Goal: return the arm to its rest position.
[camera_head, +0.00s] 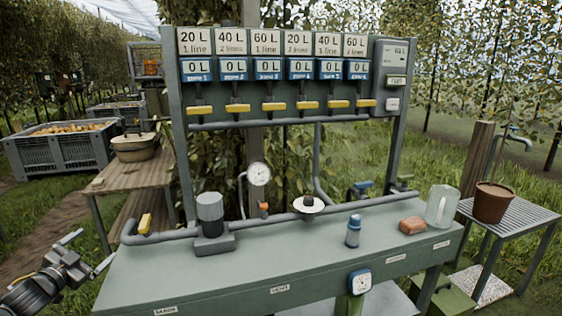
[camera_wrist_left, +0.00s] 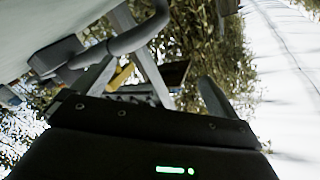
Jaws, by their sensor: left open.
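My left gripper (camera_head: 92,250) is at the lower left in the head view, beside the left end of the green bench (camera_head: 200,275). Its two fingers are apart with nothing between them, and it touches nothing that I can make out. In the left wrist view the gripper (camera_wrist_left: 185,85) shows its fingers spread, with grey pipe, a yellow handle (camera_wrist_left: 121,77) and foliage beyond them. My right gripper is not in view.
A valve panel (camera_head: 285,75) rises behind. A wooden table (camera_head: 125,180) stands left. Grass lies open between that table and my gripper.

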